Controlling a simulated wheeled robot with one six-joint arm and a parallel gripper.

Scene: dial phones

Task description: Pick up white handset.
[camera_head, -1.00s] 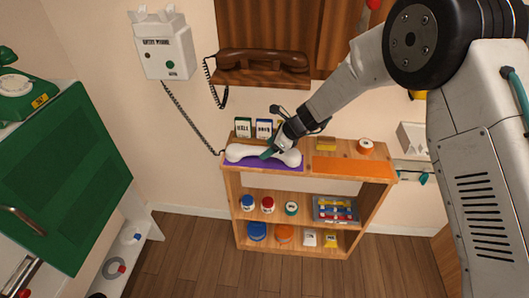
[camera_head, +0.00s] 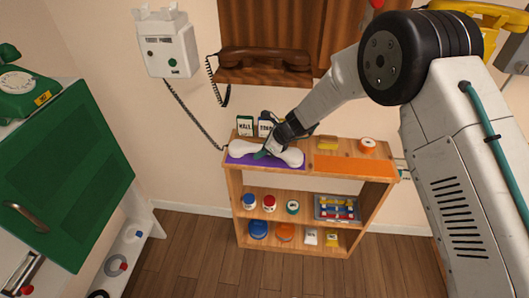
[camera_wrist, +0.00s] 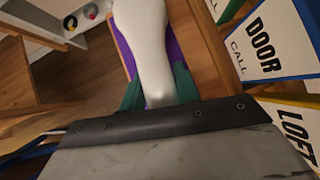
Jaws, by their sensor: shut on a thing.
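The white handset (camera_head: 287,154) lies lengthwise over the purple mat (camera_head: 267,162) on the left part of the wooden shelf's top. A dark coiled cord runs from its left end up to the white wall phone (camera_head: 166,45). My gripper (camera_head: 262,154) is at the middle of the handset, its green fingers shut on the grip. In the wrist view the handset (camera_wrist: 145,35) passes between the green fingertips (camera_wrist: 158,90), with purple below it. I cannot tell whether the handset touches the mat. The far side of the grip is hidden by my gripper.
Label cards, including one reading DOOR (camera_wrist: 268,42), stand just behind the handset. An orange mat (camera_head: 353,167) covers the shelf's right half, with an orange tape roll (camera_head: 367,144) behind. A brown phone (camera_head: 265,60) hangs above. A green cabinet (camera_head: 65,175) stands left.

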